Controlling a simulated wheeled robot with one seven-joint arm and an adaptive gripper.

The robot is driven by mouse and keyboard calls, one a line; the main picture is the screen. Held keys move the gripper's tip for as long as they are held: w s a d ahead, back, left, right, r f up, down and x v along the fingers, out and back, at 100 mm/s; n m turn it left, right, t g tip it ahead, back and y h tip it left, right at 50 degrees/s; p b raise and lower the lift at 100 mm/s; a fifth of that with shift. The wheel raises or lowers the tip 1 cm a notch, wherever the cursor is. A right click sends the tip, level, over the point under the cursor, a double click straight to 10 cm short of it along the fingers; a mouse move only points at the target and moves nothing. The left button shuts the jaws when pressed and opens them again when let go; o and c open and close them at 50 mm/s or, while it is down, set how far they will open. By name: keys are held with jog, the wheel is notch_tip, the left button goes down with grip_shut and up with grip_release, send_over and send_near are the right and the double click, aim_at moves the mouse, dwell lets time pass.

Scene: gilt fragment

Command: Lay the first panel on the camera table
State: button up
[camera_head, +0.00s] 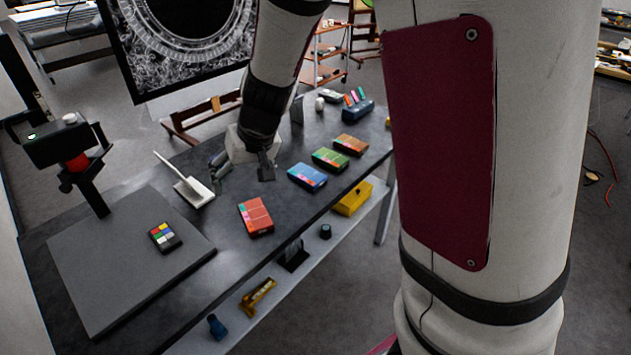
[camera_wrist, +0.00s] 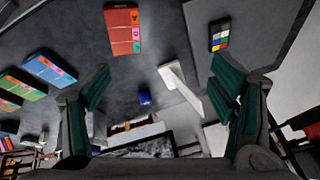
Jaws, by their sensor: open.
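Several flat coloured boxes, perhaps the panels, lie in a row on the dark table: red-orange (camera_head: 256,216), blue (camera_head: 307,177), green (camera_head: 330,160) and orange (camera_head: 350,144). I cannot tell which is the first panel. A raised grey board (camera_head: 95,250), likely the camera table, lies at the table's left end, a colour chart (camera_head: 165,237) on it. My gripper (camera_head: 243,172) is open and empty, above the table between the blue box and a white angled piece (camera_head: 196,191). In the wrist view my gripper's green-padded fingers (camera_wrist: 160,88) are wide apart; the red-orange box (camera_wrist: 122,32) lies beyond them.
A black camera stand (camera_head: 70,150) rises behind the grey board. A small blue object (camera_wrist: 145,99) stands on the table near the white piece in the wrist view. A dark blue holder (camera_head: 358,108) stands at the far end. A lower shelf (camera_head: 225,318) holds a yellow box (camera_head: 352,198).

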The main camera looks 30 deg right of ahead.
jog(key=s+r+y, duration=0.1)
jog(key=s+r, duration=0.9)
jog(key=s, duration=0.1)
jog(key=s+d+r+h, duration=0.1)
jog(key=s+d+r, duration=0.1)
jog(key=s, duration=0.5)
jog(key=s+d+r+h, duration=0.1)
jog(key=s+r+h, duration=0.1)
jog(key=s, duration=0.5)
jog(key=shift+d+r+n+t, duration=0.25)
jog(key=shift+d+n+t, duration=0.05)
jog(key=shift+d, duration=0.1)
jog(key=shift+w, duration=0.1)
